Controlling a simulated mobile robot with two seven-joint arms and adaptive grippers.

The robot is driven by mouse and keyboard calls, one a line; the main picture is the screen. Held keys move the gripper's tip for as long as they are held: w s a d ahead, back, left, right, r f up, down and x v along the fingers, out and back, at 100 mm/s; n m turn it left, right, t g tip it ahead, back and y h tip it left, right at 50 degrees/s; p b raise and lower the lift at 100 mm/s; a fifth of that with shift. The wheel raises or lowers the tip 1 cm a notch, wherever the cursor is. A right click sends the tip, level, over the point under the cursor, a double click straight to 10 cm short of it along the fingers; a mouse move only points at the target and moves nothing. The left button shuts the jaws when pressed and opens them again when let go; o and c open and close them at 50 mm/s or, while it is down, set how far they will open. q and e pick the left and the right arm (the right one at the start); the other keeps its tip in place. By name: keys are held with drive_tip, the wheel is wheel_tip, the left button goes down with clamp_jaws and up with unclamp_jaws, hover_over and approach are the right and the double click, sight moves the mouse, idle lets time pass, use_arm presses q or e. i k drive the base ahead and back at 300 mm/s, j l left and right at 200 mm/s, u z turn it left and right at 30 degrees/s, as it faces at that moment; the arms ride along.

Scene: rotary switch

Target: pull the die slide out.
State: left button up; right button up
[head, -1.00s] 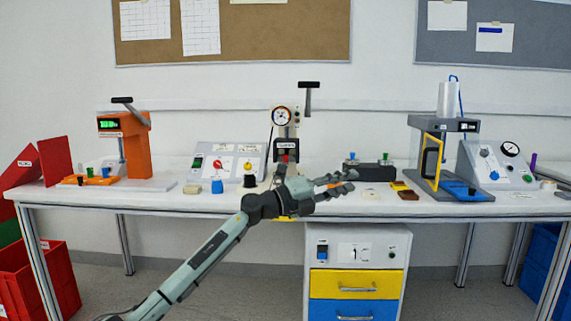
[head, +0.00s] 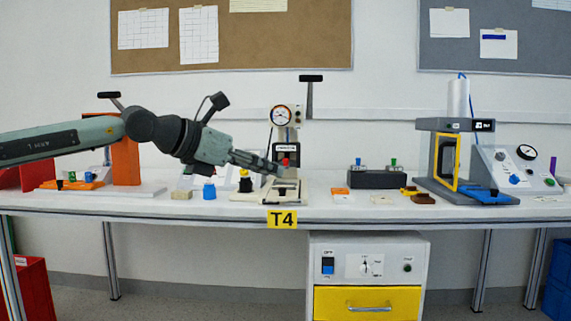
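A press with a round gauge and a black-topped lever (head: 285,120) stands at the middle of the bench. Its pale base (head: 285,193) lies at the front, above the yellow T4 label. A small red part shows under the press head. I cannot make out the die slide for certain; the low plate on this base may be it. My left gripper (head: 277,168) comes in from the left, with its fingertips just in front of the press, over the base. Whether it touches anything, and how its fingers stand, I cannot tell. My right gripper is out of view.
An orange press (head: 125,163) stands at left, partly behind my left arm. A blue-capped part (head: 209,190) and a yellow-topped part (head: 245,182) are near the base. At right are a dark block (head: 375,179) and a grey press (head: 443,160). A drawer cabinet (head: 366,275) stands below.

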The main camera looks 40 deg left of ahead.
sight(284, 162)
drive_tip(key=i+j, duration=1)
drive_tip(key=j, duration=0.1)
